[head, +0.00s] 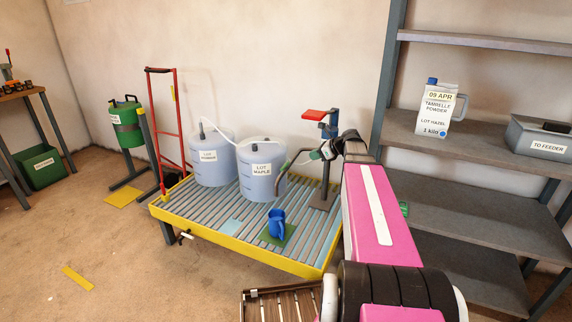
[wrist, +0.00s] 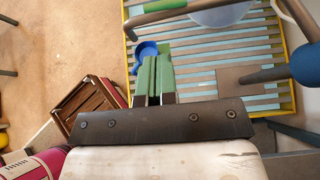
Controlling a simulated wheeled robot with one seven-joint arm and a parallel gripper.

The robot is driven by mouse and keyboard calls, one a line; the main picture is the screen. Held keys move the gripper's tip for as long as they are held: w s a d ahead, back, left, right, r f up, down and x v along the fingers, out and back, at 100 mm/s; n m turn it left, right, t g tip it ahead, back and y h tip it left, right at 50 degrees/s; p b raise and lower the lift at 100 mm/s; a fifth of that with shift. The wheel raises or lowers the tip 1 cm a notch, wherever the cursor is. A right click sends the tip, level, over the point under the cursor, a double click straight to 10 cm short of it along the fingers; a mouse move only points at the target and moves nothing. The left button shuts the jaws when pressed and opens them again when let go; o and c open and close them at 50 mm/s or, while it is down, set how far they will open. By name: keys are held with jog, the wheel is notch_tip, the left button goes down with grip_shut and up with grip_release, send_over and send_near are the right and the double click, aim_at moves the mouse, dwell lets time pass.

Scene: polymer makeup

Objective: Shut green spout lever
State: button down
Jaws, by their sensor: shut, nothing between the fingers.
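A grey curved spout (head: 290,165) reaches out from the pump stand (head: 328,130) above the yellow-edged grated tray; its pipe also crosses the top of the wrist view (wrist: 160,11). In the head view my gripper (head: 316,155) is beside the stand, and the lever cannot be told apart there.
A blue jug (head: 277,224) stands on a green mat below the spout. Two blue drums (head: 262,180) stand on the tray (head: 235,250). A grey shelf (head: 450,195) is close on the right. A slatted brown crate (head: 280,305) is in front.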

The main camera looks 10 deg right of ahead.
aim_at(285, 167)
jog(key=x, duration=1.4)
